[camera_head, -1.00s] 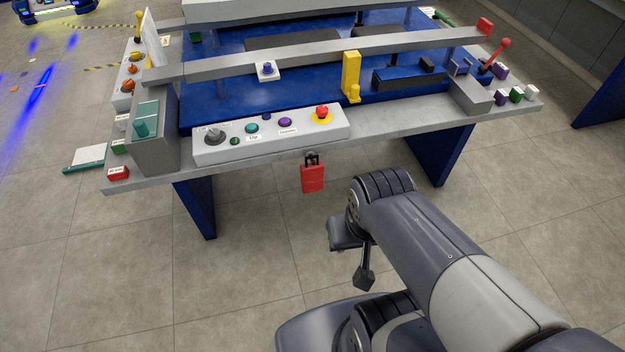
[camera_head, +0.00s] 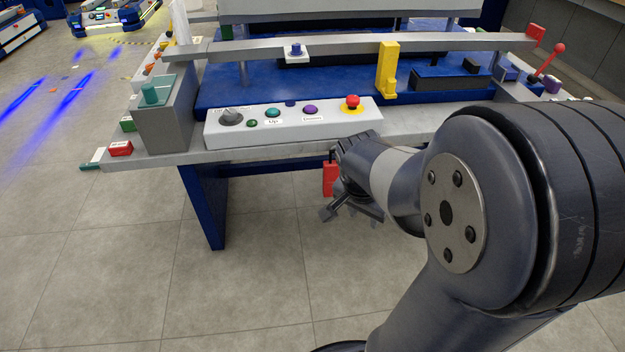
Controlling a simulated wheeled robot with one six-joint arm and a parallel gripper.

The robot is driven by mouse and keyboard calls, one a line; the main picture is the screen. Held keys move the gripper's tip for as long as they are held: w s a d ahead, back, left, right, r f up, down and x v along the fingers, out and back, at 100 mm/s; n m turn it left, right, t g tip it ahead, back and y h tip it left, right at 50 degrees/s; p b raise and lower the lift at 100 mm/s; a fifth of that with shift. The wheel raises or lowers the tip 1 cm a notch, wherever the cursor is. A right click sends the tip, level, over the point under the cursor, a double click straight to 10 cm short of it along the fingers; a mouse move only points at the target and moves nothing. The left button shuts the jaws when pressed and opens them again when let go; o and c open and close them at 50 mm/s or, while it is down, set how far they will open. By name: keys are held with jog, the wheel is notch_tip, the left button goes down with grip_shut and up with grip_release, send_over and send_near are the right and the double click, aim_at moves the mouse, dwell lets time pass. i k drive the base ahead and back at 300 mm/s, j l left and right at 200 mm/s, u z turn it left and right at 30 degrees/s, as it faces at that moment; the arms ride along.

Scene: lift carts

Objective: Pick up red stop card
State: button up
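The red stop card (camera_head: 329,178) hangs from the front edge of the lift cart, below the control panel. Its right part is hidden behind my arm's end. My gripper (camera_head: 328,212) is just below and to the right of the card in the picture, at the end of my extended arm. Its fingers are small, dark and partly hidden by the wrist, so I cannot tell whether they are open or shut, or whether they touch the card.
The grey control panel (camera_head: 225,140) with knobs and a red emergency button (camera_head: 352,102) sits on the cart's front ledge (camera_head: 190,158). A blue leg (camera_head: 205,210) stands below at left. A yellow part (camera_head: 387,70) stands behind the panel. The floor in front is clear.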

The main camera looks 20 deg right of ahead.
aim_at(330, 168)
jog(key=i+l+u, duration=0.1)
jog(key=u, duration=0.4)
jog(key=l+u, duration=0.3)
jog(key=u, duration=0.15)
jog(key=l+u, duration=0.25)
jog(key=u, duration=0.25)
jog(key=l, duration=1.55)
